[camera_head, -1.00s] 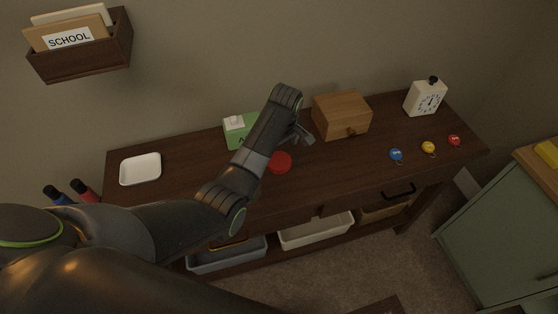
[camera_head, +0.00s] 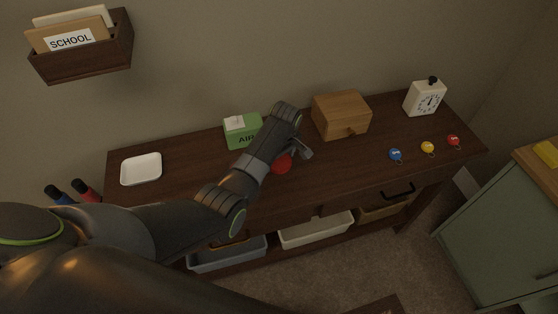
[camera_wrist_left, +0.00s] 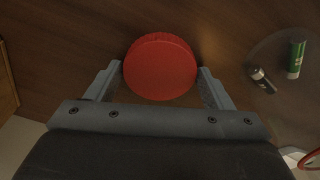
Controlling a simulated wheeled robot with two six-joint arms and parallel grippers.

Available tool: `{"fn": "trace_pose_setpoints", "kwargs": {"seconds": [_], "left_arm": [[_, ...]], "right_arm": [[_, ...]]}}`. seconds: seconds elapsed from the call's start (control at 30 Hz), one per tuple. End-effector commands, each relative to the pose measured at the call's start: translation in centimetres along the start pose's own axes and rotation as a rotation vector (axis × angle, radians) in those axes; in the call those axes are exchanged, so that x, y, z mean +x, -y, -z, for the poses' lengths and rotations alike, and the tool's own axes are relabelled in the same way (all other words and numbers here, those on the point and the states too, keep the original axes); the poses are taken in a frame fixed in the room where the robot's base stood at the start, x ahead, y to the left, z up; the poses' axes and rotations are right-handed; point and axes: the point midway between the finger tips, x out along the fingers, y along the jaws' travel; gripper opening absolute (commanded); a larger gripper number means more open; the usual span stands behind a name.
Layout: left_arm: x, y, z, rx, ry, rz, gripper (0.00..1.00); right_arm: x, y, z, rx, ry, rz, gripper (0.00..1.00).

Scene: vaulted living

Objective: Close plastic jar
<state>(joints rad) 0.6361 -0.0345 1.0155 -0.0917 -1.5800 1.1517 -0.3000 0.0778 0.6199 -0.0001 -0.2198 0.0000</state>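A round red lid (camera_head: 282,164) lies on the dark wooden desk, partly behind my left arm in the head view. In the left wrist view the red lid (camera_wrist_left: 160,66) sits between the two fingers of my left gripper (camera_wrist_left: 159,88). The fingers are apart, with narrow gaps beside the lid, and I see no firm grip. In the head view my left gripper (camera_head: 303,151) is just beside the lid. A faint clear round outline with batteries (camera_wrist_left: 296,59) shows at right in the wrist view, apparently the plastic jar. I cannot make out the jar in the head view. My right gripper is out of view.
A green box (camera_head: 240,131) and a wooden box (camera_head: 341,115) stand at the back of the desk. A white tray (camera_head: 141,169) is at left.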

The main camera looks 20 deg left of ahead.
Motion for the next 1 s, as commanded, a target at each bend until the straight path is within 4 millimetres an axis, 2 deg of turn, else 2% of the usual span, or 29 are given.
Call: {"fn": "trace_pose_setpoints", "kwargs": {"seconds": [0.03,0.2,0.57,0.67,1.0], "left_arm": [[0.0,0.0,0.0,0.000,0.000,0.000,0.68],[0.0,0.0,0.0,0.000,0.000,0.000,0.48],[-0.6,-0.1,0.1,0.000,-0.001,-0.002,0.48],[-1.9,-0.1,0.3,-0.001,-0.002,-0.004,0.48],[-8.2,-0.1,1.1,0.000,-0.002,-0.004,0.48]], "right_arm": [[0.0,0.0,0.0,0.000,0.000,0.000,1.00],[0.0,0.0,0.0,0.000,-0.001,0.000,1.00],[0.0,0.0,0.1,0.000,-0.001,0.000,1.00],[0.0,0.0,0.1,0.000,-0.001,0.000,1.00],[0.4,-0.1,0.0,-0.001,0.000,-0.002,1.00]]}}
